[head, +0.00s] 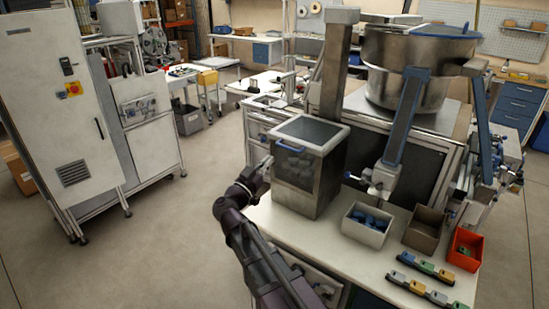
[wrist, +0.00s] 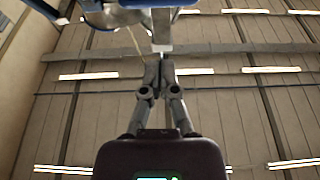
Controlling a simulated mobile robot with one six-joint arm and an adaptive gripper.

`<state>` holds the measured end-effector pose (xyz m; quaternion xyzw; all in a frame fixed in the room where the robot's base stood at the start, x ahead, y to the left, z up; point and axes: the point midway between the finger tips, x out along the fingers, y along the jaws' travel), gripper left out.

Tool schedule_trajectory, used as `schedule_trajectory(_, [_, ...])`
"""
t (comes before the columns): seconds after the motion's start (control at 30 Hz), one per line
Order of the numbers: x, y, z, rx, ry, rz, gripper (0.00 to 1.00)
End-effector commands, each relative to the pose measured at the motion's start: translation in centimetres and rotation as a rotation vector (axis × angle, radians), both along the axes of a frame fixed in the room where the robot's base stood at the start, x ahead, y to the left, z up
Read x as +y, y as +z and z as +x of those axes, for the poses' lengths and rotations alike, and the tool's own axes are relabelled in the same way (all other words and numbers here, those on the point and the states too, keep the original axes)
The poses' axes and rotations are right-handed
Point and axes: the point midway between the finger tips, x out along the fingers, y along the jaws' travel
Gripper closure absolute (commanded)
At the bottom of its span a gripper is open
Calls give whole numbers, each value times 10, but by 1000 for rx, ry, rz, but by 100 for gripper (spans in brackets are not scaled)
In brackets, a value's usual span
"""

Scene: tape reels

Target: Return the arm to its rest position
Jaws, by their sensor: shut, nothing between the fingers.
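My gripper (head: 266,165) is at the raised end of my dark arm, just left of the box with a window and blue handle (head: 311,133). In the picture it overlaps the box's left edge; I cannot tell whether they touch. In the wrist view my gripper (wrist: 159,65) points up, with its fingers together and nothing between them. The wrist camera looks up at the ceiling.
A white bin of blue parts (head: 354,237), a brown bin (head: 414,241) and a red bin (head: 466,248) stand on the white bench. A steel bowl (head: 405,75) is behind them. Left of my arm is open floor (head: 165,245), then a white cabinet (head: 75,150).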

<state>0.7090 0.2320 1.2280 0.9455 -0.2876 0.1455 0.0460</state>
Motion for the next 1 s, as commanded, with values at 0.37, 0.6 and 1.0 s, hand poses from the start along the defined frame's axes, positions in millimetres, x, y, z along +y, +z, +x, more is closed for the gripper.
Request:
schedule_trajectory(0.37, [5,-6,-9,0,-2,0,100])
schedule_trajectory(0.6, [3,-6,-8,3,-5,0,100])
schedule_trajectory(1.0, [-70,-46,-8,247,-167,46,100])
